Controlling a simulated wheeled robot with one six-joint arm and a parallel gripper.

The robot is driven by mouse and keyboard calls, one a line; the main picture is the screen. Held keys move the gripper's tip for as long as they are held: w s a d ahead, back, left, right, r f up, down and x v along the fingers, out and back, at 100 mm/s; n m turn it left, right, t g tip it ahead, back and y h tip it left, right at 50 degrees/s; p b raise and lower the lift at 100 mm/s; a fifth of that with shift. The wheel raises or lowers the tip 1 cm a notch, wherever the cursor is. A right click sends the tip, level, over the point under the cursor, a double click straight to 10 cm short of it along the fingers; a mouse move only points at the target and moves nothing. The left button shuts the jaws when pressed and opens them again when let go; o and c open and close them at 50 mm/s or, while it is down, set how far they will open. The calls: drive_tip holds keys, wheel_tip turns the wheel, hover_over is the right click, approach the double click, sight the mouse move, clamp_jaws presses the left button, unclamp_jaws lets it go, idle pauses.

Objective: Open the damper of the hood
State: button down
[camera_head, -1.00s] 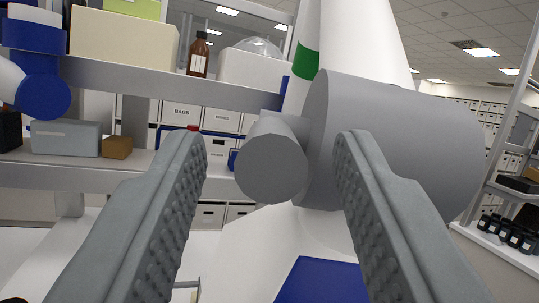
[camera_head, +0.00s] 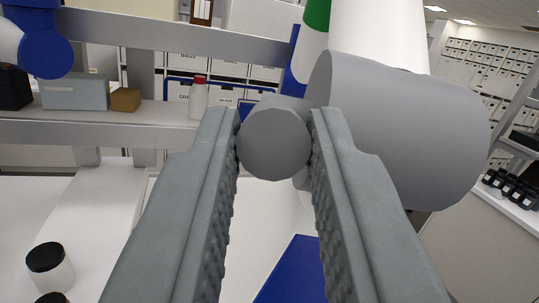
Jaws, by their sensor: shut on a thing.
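The knob's sides are partly hidden by the fingertips.
A shelf behind (camera_head: 130,113) holds a grey box (camera_head: 75,92), a small brown box (camera_head: 125,100) and a white bottle with a red cap (camera_head: 198,98). A black-lidded jar (camera_head: 50,268) stands at lower left. A blue panel (camera_head: 296,275) lies below the knob. Dark jars (camera_head: 503,184) stand at right.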

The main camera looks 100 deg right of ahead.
drive_tip(key=shift+r+y, duration=0.35)
drive_tip(key=shift+y, duration=0.05)
drive_tip(key=shift+s, duration=0.1)
drive_tip(key=c, duration=1.3)
unclamp_jaws()
drive_tip(key=a, duration=0.4)
drive_tip(key=a+f, duration=0.1)
drive_tip(key=a, duration=0.7)
drive_tip(key=shift+w+f, duration=0.15)
drive_tip(key=shift+w, duration=0.25)
